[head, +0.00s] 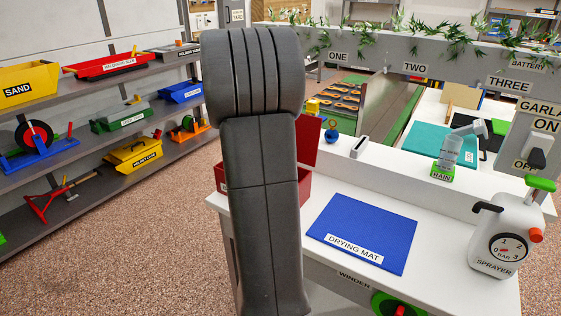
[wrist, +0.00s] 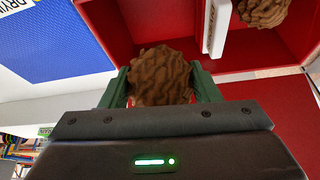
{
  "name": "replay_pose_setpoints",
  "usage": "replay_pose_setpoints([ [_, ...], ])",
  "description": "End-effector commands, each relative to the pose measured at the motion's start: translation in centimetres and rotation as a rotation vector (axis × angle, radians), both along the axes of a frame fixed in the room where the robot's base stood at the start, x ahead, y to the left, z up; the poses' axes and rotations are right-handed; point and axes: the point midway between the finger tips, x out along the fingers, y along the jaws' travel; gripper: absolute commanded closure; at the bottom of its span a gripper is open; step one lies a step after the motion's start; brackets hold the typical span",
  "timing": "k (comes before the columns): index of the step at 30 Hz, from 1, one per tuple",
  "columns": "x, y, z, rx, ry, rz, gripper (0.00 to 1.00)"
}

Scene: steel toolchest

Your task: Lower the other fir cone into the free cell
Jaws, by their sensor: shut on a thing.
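A brown fir cone (wrist: 160,72) is held between the dark green fingers of my gripper (wrist: 161,86) in the wrist view. A red box (wrist: 148,22) with two cells lies beyond it. The held cone overlaps the left cell, where no other cone shows; its height over the floor I cannot tell. The other fir cone (wrist: 264,10) lies in the right cell, partly cut off by the frame. In the head view my arm hides the gripper and most of the red box (head: 309,140).
A divider with a white plate (wrist: 216,27) separates the cells. The blue drying mat (head: 362,232) lies right of the box on the white bench. A sprayer (head: 507,232) and a rain gauge (head: 447,153) stand farther right. The mat is bare.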

Motion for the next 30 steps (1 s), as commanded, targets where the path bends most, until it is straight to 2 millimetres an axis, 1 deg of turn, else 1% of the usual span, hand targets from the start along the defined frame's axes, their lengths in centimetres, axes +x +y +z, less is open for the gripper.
replay_pose_setpoints([
  [1, 0.0, 0.0, -0.5, 0.0, 0.0, 0.0, 0.66],
  [30, 0.0, 0.0, -5.4, 0.0, 0.0, 0.0, 0.66],
])
